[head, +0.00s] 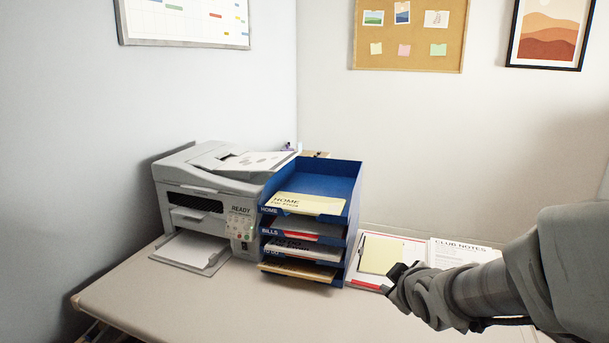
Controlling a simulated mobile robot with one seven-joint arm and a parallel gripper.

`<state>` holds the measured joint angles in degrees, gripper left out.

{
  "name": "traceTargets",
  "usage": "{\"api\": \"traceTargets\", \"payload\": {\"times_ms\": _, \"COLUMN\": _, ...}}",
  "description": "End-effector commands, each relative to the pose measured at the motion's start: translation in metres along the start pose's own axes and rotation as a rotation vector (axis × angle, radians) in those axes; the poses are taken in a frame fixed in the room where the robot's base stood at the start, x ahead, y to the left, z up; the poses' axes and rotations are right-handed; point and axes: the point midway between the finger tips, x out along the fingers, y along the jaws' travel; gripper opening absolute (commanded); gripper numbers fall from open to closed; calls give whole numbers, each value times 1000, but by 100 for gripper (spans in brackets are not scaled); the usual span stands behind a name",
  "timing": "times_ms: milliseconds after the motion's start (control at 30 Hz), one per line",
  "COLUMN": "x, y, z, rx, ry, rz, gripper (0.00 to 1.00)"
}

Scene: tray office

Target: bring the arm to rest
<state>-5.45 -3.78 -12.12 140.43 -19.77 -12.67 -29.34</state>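My gripper (398,276) is at the end of my arm, which reaches in from the right side of the head view. It is over the right part of the desk, in front of a clipboard with a yellow sheet. The fingers are small, dark and seen at an angle, so I cannot tell whether they are open or shut. I see nothing clearly held in them. My wrist hides part of the papers behind it.
A blue letter tray stack (353,215) with labelled levels holding papers stands left of my gripper. A grey printer (180,170) stands further left. A clipboard (354,262) and a "Club Notes" sheet (458,251) lie at right. The front of the desk (200,305) is clear.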

Motion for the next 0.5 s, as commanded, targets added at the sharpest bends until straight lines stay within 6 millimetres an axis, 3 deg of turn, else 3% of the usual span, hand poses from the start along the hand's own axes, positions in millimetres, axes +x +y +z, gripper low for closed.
{"api": "traceTargets", "payload": {"times_ms": 233, "x": -80, "y": -10, "z": 11, "rx": 321, "ry": -164, "rz": -57, "gripper": 46}}
{"api": "traceTargets", "payload": {"times_ms": 500, "x": -166, "y": -50, "z": 27, "rx": 614, "ry": -333, "rz": -140, "gripper": 46}}
